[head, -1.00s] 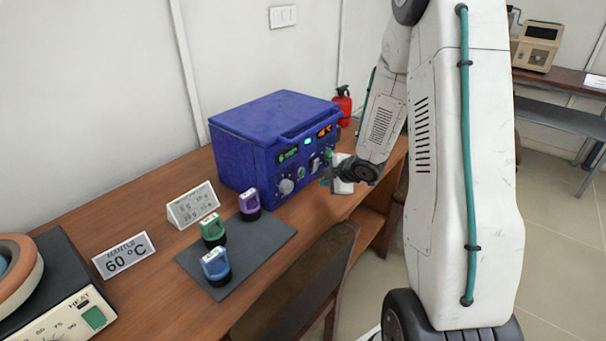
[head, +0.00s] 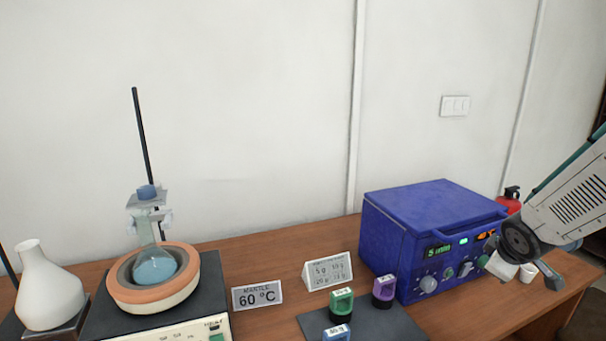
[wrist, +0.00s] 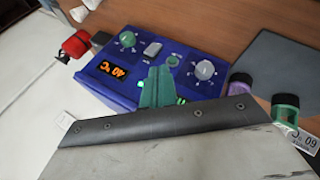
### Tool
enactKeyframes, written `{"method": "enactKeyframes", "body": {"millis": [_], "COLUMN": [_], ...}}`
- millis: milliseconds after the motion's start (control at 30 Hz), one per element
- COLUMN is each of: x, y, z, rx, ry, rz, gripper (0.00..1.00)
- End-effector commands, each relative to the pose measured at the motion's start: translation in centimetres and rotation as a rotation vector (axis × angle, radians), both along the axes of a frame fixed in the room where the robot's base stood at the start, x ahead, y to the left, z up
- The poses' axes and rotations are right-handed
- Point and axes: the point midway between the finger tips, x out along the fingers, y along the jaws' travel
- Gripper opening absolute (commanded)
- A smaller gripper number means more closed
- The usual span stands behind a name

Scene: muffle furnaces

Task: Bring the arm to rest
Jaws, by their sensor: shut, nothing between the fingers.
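My arm comes in from the right edge of the head view. My gripper (head: 498,266) is at the front right of the blue furnace box (head: 412,226), beside its control panel. In the wrist view, the green fingers of my gripper (wrist: 160,82) are together and empty, in front of the panel of the blue box (wrist: 108,88). They hide part of the panel and its green display. The orange display (wrist: 105,68) appears upside down and seems to read 40 °C.
A white cup (head: 528,274) stands near my gripper, and a red extinguisher (head: 510,200) behind. Purple (head: 384,290) and green (head: 341,304) handled weights stand on a dark mat (head: 397,322). A heating mantle (head: 125,292) with a flask is at left.

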Motion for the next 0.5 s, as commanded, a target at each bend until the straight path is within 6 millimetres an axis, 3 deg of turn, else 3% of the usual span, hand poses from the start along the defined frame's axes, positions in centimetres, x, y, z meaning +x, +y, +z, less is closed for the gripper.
{"method": "enactKeyframes", "body": {"millis": [33, 200, 500], "x": [-1.4, -7.6, -20.4], "y": [1.1, 4.9, 13.3], "z": [2.0, 6.1, 10.0], "rx": [0.015, 0.12, 0.375], "ry": [0.002, 0.056, 0.219], "rz": [-0.062, -0.284, -0.56], "gripper": [0.0, 0.0, 0.0]}}
